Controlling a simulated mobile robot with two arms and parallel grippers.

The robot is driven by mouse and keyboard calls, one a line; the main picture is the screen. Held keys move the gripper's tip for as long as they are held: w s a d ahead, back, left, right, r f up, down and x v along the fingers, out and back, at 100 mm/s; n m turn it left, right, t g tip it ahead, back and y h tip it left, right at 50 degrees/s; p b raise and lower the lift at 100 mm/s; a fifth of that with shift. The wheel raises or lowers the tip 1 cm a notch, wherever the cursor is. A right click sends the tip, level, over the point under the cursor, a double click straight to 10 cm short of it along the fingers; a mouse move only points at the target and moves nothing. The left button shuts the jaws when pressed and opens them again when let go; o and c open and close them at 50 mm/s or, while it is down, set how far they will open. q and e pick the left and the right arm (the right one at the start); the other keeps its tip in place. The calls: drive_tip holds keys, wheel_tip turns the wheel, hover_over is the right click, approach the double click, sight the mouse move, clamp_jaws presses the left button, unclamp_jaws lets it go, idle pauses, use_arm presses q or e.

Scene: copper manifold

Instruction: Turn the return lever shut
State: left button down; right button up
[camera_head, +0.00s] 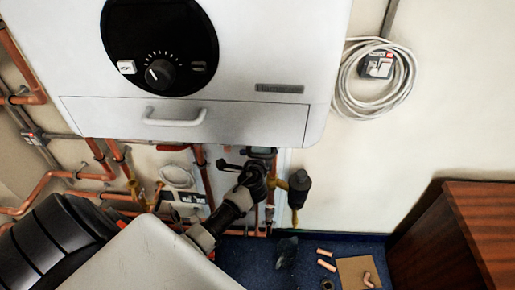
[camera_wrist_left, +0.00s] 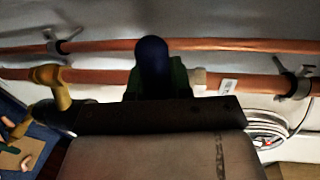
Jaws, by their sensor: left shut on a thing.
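My left arm reaches up from the lower left in the head view. Its dark gripper (camera_head: 257,163) is just below the boiler, beside the copper pipes. In the left wrist view, a dark blue rounded grip (camera_wrist_left: 153,62), which looks like the return lever, stands between the dark fingers of my left gripper (camera_wrist_left: 156,88). The gripper is shut on it. The lever's pivot and valve body are hidden behind the gripper, so its exact angle cannot be told. My right gripper is in neither view.
The white boiler (camera_head: 240,117) hangs directly above the gripper. Copper pipes (camera_wrist_left: 110,75) run close by along the wall. A brass fitting with a dark cylinder (camera_head: 299,184) is right of the gripper. Copper offcuts (camera_head: 325,265) and cardboard (camera_head: 352,268) lie on the blue floor; a wooden cabinet (camera_head: 480,230) stands right.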

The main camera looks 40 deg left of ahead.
use_arm(q)
drive_tip(key=shift+r, duration=0.15)
idle(0.3)
drive_tip(key=c, duration=1)
unclamp_jaws()
drive_tip(key=shift+c, duration=0.2)
drive_tip(key=v, duration=1)
drive_tip(key=shift+s+d+b, duration=0.25)
drive_tip(key=shift+s+b, duration=0.05)
drive_tip(key=shift+b, duration=0.05)
